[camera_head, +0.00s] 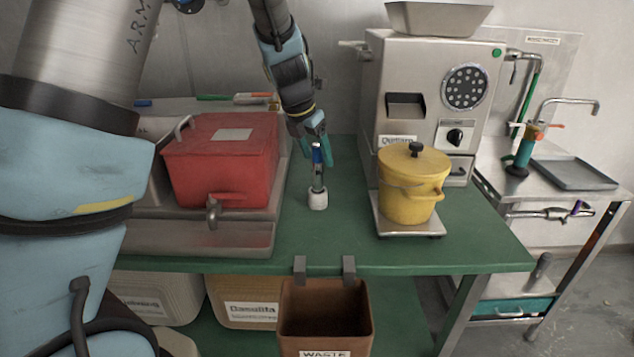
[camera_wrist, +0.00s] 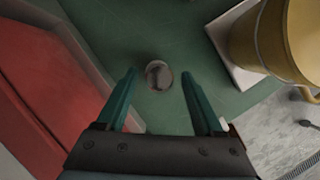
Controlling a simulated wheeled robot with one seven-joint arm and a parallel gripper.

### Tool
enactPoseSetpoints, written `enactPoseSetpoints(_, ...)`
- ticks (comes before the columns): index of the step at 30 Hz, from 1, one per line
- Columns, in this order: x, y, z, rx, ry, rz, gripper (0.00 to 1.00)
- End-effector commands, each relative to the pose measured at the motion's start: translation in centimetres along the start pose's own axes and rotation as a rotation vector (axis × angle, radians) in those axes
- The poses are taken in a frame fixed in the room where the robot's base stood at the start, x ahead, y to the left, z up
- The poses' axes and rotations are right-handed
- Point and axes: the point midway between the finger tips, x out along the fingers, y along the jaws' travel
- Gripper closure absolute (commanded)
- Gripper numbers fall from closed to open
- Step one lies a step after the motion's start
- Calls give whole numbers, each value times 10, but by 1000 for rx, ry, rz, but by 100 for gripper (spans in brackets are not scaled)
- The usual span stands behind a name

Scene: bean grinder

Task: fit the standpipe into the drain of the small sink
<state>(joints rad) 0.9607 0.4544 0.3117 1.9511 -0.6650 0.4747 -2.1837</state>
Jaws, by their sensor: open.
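My gripper (camera_head: 318,150) is open, pointing down over the green bench. A slim upright piece (camera_head: 318,180), blue at the top and metallic below, stands in a small white base (camera_head: 318,201) under my gripper. I cannot tell whether it is the standpipe. In the wrist view, a round grey piece with a pale rim (camera_wrist: 158,75) lies just beyond and between the open fingertips (camera_wrist: 163,75), with nothing seen gripped. A steel basin (camera_head: 200,238) at the left has a red lidded box over it. No drain hole shows; I cannot tell which basin is the small sink.
The red box (camera_head: 222,165) stands left of my gripper. A yellow pot (camera_head: 412,190) and a steel grinder (camera_head: 425,95) stand to the right. A brown waste bin (camera_head: 325,315) hangs at the front edge. Green bench around the white base is clear.

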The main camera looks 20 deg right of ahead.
Motion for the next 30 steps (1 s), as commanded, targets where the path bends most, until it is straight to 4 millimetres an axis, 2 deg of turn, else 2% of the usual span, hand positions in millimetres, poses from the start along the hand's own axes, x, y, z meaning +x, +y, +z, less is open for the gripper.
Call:
enactPoseSetpoints(5,12,0,-1,1,2,0,31)
enactPoseSetpoints(12,47,3,-2,-1,2,0,31)
enactPoseSetpoints(15,55,2,-2,0,1,0,31)
enactPoseSetpoints(23,58,2,-2,1,0,1,31)
enactPoseSetpoints(30,57,2,-2,1,0,1,57)
